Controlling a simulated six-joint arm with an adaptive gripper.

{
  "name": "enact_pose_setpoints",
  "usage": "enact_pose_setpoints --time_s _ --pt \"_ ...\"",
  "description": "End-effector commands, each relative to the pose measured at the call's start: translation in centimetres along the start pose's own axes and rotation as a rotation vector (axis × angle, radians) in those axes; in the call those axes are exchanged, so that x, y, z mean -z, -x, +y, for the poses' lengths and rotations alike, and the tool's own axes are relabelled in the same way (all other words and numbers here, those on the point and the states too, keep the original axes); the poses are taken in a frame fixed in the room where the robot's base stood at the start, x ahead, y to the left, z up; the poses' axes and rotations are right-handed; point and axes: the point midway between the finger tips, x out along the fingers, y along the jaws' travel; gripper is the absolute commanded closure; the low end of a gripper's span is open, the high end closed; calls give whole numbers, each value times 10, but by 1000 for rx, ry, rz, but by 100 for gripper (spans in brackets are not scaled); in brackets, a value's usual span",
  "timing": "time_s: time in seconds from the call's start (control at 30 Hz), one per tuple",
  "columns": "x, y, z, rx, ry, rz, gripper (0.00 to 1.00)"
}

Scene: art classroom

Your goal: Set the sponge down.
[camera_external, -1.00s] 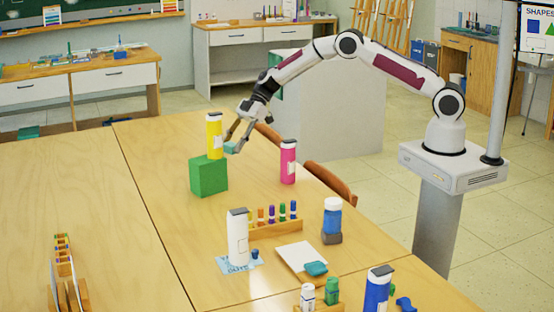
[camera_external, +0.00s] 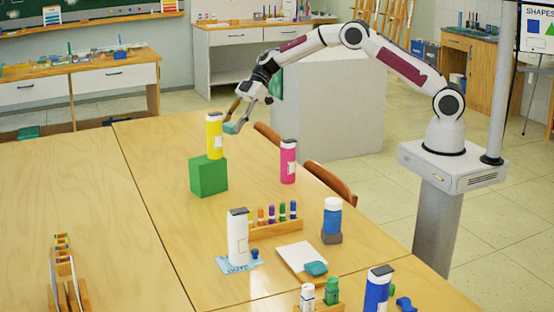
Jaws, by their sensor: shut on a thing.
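A teal sponge (camera_external: 230,128) is between the fingers of my gripper (camera_external: 236,120). My gripper is shut on it and holds it above the far part of the table, just right of the yellow bottle. The sponge looks clear of the table top. A second teal piece (camera_external: 316,268), perhaps another sponge, lies at the front edge of a white sheet (camera_external: 295,254) on the table.
A yellow bottle (camera_external: 214,138) stands on a green block (camera_external: 208,177), close to my gripper. A pink bottle (camera_external: 288,162) stands to the right. A marker rack (camera_external: 275,230), white bottle (camera_external: 238,240) and blue bottle (camera_external: 332,216) stand nearer. The table's left part (camera_external: 80,200) is mostly clear.

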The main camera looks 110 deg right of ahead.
Motion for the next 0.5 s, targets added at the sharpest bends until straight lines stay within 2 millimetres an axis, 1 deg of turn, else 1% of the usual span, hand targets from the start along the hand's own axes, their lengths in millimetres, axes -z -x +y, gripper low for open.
enact_pose_setpoints --time_s 0.03,0.3,0.4,0.5 --pt "14 14 1 -4 6 2 73" --pt "78 78 1 -4 5 1 73" --pt "96 96 1 -4 4 1 73" --pt "105 104 0 -2 1 0 73"
